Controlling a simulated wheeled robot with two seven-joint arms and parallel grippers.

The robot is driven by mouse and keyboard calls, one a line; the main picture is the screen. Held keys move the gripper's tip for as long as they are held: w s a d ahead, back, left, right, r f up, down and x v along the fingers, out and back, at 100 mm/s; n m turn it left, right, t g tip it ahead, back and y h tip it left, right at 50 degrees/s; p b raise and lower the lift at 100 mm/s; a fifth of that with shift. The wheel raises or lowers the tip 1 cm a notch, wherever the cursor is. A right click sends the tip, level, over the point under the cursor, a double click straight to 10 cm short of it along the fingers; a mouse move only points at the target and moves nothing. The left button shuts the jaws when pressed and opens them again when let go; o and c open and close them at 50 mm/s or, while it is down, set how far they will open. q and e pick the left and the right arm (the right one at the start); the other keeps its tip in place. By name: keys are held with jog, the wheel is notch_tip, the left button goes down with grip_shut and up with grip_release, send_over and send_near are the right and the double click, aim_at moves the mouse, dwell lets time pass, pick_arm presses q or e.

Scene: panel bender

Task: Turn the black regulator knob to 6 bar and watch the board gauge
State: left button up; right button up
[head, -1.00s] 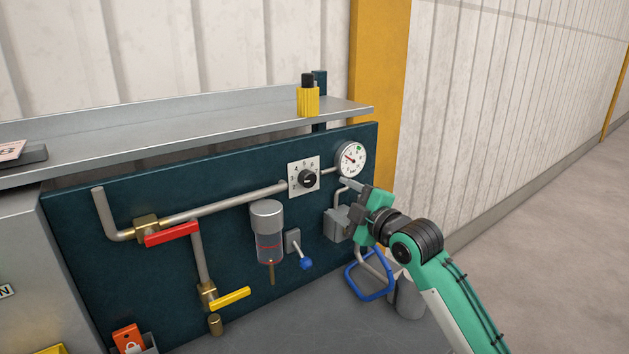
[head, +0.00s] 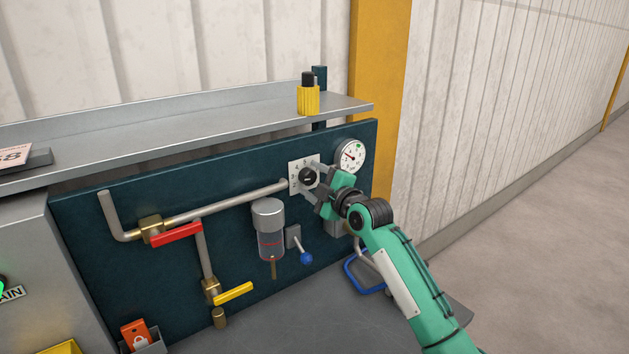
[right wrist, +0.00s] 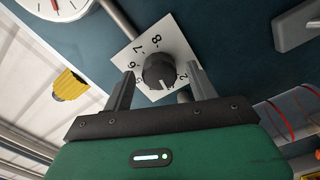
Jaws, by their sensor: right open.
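The black regulator knob (head: 307,176) sits on a white numbered dial plate (head: 294,184) on the dark teal board. The knob also shows in the right wrist view (right wrist: 160,70), with plate numbers around it. My right gripper (head: 315,184) is open, its fingers at the knob. In the right wrist view the two fingers (right wrist: 160,88) stand on either side of the knob; whether they touch it I cannot tell. The round white board gauge (head: 350,156) is right of and above the knob, its red needle small and the value unreadable. My left gripper is not in view.
A red-handled valve (head: 176,235) and a yellow-handled valve (head: 233,293) sit on pipes at left. A filter bowl (head: 269,228) and a blue-knobbed lever (head: 304,254) are below the dial. A yellow-black object (head: 308,97) stands on the shelf (head: 200,137) above.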

jog(key=c, duration=1)
